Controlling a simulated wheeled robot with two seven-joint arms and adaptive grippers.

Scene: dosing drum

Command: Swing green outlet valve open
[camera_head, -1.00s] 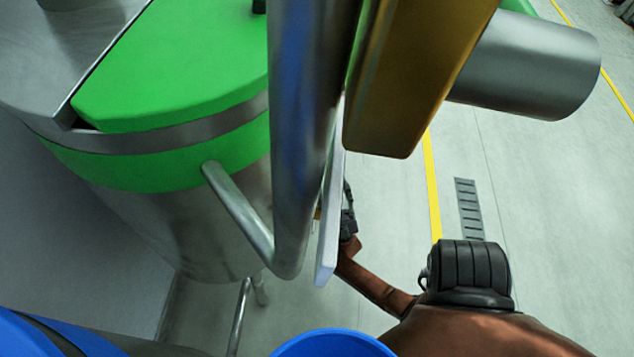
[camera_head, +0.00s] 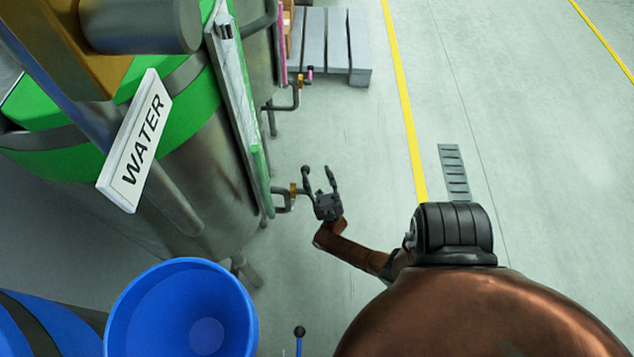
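The green-banded steel drum (camera_head: 190,125) stands at the left. Its outlet pipe (camera_head: 281,205) comes out low on the right side, with a small brass valve body (camera_head: 293,189) on it. I cannot make out a green handle on this valve; the gripper's near finger is in front of or close to that spot. My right gripper (camera_head: 319,170) is open, its two dark fingers apart and pointing away from me, just right of the brass valve. I cannot tell whether it touches the valve. Nothing shows between the fingers. My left gripper is not in view.
A WATER sign (camera_head: 138,140) and a yellow-brown block (camera_head: 85,60) hang close at the left. A second outlet with a pink handle (camera_head: 310,72) and a grey pallet (camera_head: 330,45) lie behind.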

